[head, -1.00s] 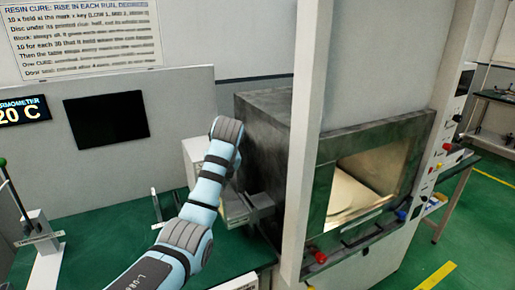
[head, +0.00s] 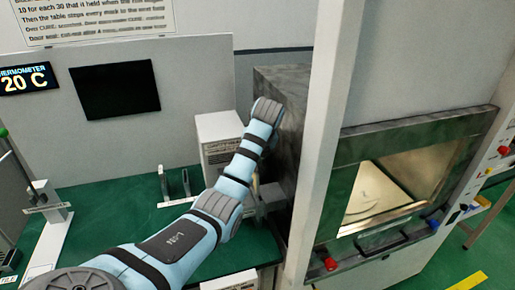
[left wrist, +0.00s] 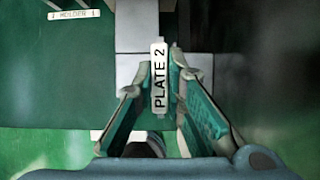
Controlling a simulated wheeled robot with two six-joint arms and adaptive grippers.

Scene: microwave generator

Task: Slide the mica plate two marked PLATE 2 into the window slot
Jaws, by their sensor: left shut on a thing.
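The mica plate marked PLATE 2 (left wrist: 159,85) is a narrow white strip, seen from above in the left wrist view between my gripper's fingers. My left gripper (left wrist: 157,95) is shut on it. In the head view my left gripper (head: 265,198) is a small grey shape beside the dark side wall of the oven (head: 290,110), mostly hidden by my arm, and the plate cannot be made out there. I cannot make out the window slot in either view. My right gripper is in neither view.
A white box (head: 219,143) stands on the green table behind my arm. A small upright holder (head: 173,186) stands left of it. A pale post (head: 325,130) rises right of my gripper, before the open oven cavity (head: 380,190). A holder label (left wrist: 74,15) lies at upper left.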

